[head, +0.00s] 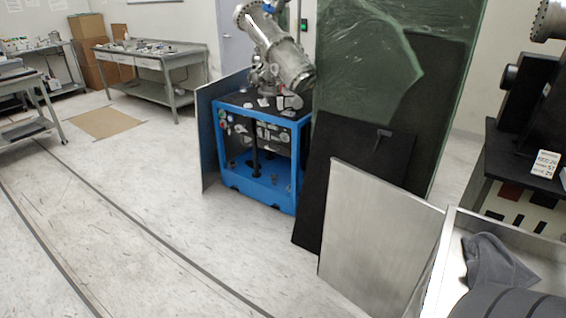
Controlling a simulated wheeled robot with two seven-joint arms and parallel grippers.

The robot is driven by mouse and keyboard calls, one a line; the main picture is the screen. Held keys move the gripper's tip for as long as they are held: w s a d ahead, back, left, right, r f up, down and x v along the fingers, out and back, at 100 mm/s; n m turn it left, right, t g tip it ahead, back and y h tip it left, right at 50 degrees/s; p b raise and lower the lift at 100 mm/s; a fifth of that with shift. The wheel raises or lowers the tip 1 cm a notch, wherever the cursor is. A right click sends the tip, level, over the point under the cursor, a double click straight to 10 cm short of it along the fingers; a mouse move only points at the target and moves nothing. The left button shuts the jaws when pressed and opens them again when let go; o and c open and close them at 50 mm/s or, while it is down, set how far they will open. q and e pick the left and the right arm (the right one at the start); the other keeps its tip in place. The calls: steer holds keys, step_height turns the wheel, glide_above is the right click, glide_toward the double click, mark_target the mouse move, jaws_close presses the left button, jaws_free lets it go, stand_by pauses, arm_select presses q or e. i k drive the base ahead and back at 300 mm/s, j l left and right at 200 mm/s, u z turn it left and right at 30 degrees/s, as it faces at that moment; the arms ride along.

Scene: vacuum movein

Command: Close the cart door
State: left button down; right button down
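A cart (440,262) with a pale metal top tray stands at the lower right, cut off by the frame. A flat brushed-metal door panel (378,238) stands upright at its left side and sticks out at an angle, so it looks open. Its right edge meets the cart's corner; the hinge itself cannot be made out. A blue-framed cart (258,190) with metal equipment on top stands further back. A grey panel (207,140) stands out at its left side, and a black panel (352,165) with a small dark handle stands at its right. Neither gripper is in view.
Grey cloth (490,262) lies in the cart's tray, with a dark ribbed thing at the lower right. A green translucent sheet (365,70) hangs behind the panels. Workbenches (165,62) stand at the back left.

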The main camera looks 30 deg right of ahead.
mark_target(380, 238)
steer(key=i+j, duration=0.1)
steer(key=i, duration=1.45)
steer(key=i+j+z, duration=0.15)
steer(key=z, duration=0.25)
steer(key=i+j+z, duration=0.2)
steer(key=z, duration=0.2)
steer(key=i+j+z, duration=0.1)
steer(key=j+z, duration=0.15)
steer(key=z, duration=0.15)
steer(key=j+z, duration=0.6)
steer(key=z, duration=0.15)
steer(key=j+z, duration=0.2)
steer(key=z, duration=0.15)
